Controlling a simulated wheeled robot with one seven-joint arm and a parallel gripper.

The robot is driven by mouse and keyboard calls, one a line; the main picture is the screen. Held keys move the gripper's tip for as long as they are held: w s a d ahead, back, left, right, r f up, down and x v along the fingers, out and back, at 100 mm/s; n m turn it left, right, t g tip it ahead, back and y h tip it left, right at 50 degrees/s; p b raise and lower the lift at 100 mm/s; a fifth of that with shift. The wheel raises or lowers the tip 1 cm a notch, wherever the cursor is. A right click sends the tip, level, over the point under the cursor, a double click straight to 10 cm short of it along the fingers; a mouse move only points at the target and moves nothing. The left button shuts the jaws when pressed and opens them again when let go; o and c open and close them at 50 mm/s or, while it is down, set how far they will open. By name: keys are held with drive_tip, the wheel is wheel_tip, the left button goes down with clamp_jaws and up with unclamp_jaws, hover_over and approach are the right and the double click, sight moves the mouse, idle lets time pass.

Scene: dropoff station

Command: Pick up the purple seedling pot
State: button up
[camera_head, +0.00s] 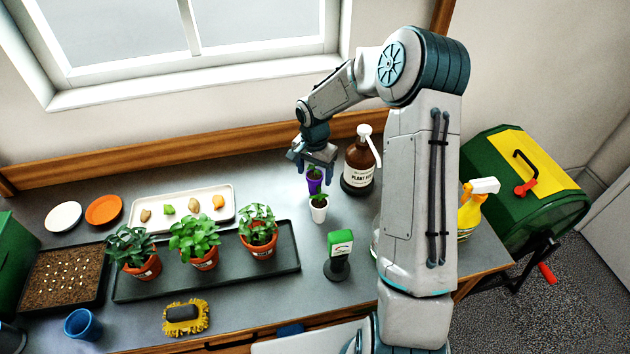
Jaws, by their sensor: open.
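The purple seedling pot (314,184) stands on the grey bench and holds a small green seedling. My gripper (314,166) is open and sits above the purple pot, with its fingers close to the seedling. Whether the fingers touch the pot or plant, I cannot tell. The upper part of the purple pot is partly hidden by the seedling and gripper.
A white seedling pot (319,210) stands just in front of the purple one. A brown plant food bottle (359,168) stands close to the right. A green moisture meter (339,245) is nearer the front. A black tray (285,262) with potted plants lies to the left.

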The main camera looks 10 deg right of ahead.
drive_tip(key=c, duration=1.1)
drive_tip(key=shift+r, duration=0.15)
